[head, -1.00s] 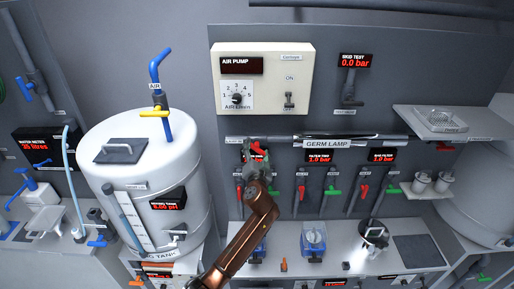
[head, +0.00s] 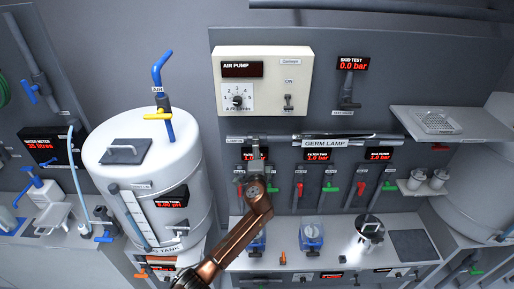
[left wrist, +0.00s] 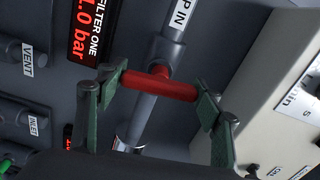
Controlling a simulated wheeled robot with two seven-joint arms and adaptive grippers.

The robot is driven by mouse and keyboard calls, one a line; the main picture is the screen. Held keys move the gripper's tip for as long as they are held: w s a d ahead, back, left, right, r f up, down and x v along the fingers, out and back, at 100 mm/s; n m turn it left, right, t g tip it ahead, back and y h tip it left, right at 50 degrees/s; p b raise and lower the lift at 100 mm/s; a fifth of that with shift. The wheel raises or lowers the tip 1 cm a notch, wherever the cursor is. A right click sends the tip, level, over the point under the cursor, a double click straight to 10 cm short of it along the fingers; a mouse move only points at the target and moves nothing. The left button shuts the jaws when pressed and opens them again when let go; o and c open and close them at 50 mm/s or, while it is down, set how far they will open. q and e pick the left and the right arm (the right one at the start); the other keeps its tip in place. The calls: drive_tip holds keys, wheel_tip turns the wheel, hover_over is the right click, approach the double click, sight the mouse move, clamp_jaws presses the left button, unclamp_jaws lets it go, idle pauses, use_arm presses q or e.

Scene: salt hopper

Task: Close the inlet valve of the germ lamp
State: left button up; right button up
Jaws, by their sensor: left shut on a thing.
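The germ lamp (head: 350,136) is a horizontal tube with a GERM LAMP label on the grey wall panel in the head view. A red valve handle (left wrist: 160,84) shows in the left wrist view on a grey pipe with a partly cut-off label reading "P IN". The handle lies across that pipe. My left gripper (left wrist: 165,94) is shut on the handle, with a green finger at each end of it. In the head view my left gripper (head: 253,172) is at the lamp's left end and hides the handle. My right gripper is not in view.
Below the lamp are FILTER displays and several red and green valve handles, including a green one (head: 331,187). The air pump box (head: 264,80) is above my gripper. A white tank (head: 150,185) stands to the left. Blue-based vessels (head: 311,238) stand on the bench below.

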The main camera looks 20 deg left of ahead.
use_arm(q)
drive_tip(key=shift+m, duration=0.3)
drive_tip(key=o, duration=1.2)
drive_tip(key=shift+c, duration=0.2)
drive_tip(key=v, duration=1.2)
